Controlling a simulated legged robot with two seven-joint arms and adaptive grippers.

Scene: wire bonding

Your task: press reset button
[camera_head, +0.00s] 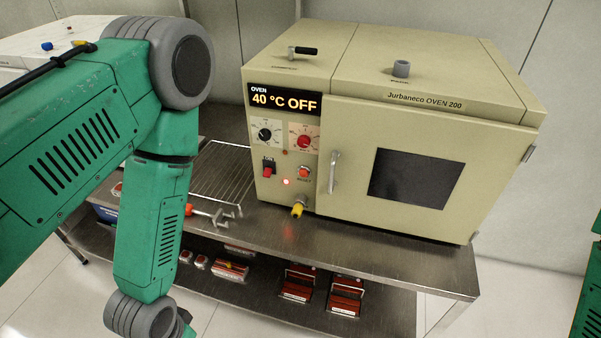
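The beige oven (440,125) stands on a metal table, and its display (284,101) reads "40 °C OFF". A small red button (304,172) sits on the control panel, with a label below it that looks like "RESET". A red rocker-like switch (268,168) is to its left, and a small red lamp (287,182) glows between and below them. My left arm crosses the left side of the view, bent downward, away from the panel. Its gripper is out of view below the bottom edge. Only a sliver of my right arm shows at the right edge; its gripper is out of view.
Black (265,134) and red (304,141) knobs sit above the button. A yellow fitting (298,208) juts out below it. The door handle (334,172) protrudes to its right. A wire rack (222,172) and metal tool lie on the table (345,237).

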